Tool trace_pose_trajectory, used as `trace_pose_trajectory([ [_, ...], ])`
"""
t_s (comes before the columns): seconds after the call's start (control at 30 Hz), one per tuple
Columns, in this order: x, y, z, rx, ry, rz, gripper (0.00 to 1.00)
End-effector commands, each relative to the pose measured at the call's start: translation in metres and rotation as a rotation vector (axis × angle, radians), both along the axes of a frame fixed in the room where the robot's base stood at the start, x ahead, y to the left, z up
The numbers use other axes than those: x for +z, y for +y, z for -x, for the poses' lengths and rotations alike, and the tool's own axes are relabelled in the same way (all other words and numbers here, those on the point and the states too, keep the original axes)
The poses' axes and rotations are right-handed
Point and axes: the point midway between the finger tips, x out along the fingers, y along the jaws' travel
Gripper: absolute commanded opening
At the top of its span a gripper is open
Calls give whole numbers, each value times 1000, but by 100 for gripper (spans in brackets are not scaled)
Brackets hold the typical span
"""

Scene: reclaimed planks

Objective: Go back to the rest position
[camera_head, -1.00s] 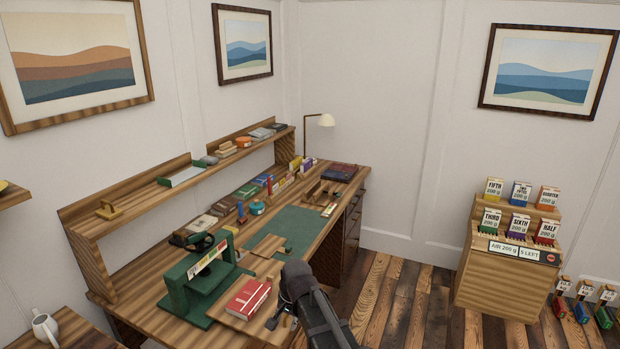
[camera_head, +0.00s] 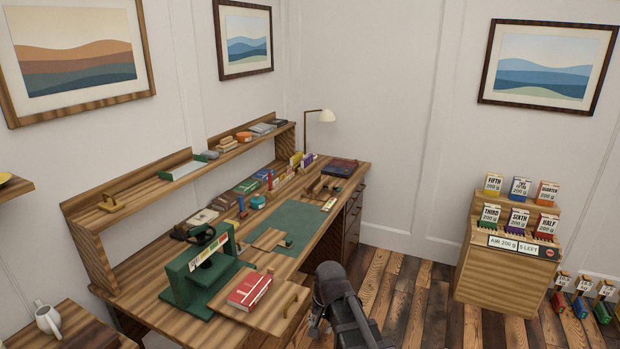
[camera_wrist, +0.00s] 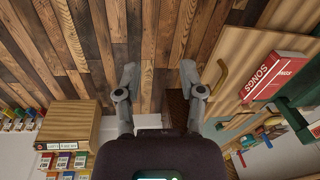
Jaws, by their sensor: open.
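My gripper (camera_head: 318,326) is off the front edge of the desk (camera_head: 145,266), low in the head view. In the wrist view my gripper (camera_wrist: 159,72) has its two fingers spread apart with nothing between them, only plank floor behind. A red book (camera_head: 249,291) lies on a wooden board with a handle (camera_head: 291,301), beside a green press (camera_head: 200,275). The wrist view shows the book (camera_wrist: 274,77) to the right of the fingers, with "SONGS" on its cover, apart from them.
A wooden stand (camera_head: 503,274) with several labelled boxes is at the right, and more small boxes stand on the floor beside it. The plank floor (camera_head: 400,290) between desk and stand is clear. A white jug (camera_head: 48,320) is at the lower left.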

Motion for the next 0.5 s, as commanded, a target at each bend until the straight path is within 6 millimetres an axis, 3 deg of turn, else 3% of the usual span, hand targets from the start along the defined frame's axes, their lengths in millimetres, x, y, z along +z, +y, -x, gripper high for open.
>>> trace_pose_trajectory([
  [0.3, -16, -99, 46, 166, 25, 81, 51],
  [0.5, -20, -133, 66, 245, 44, 108, 51],
])
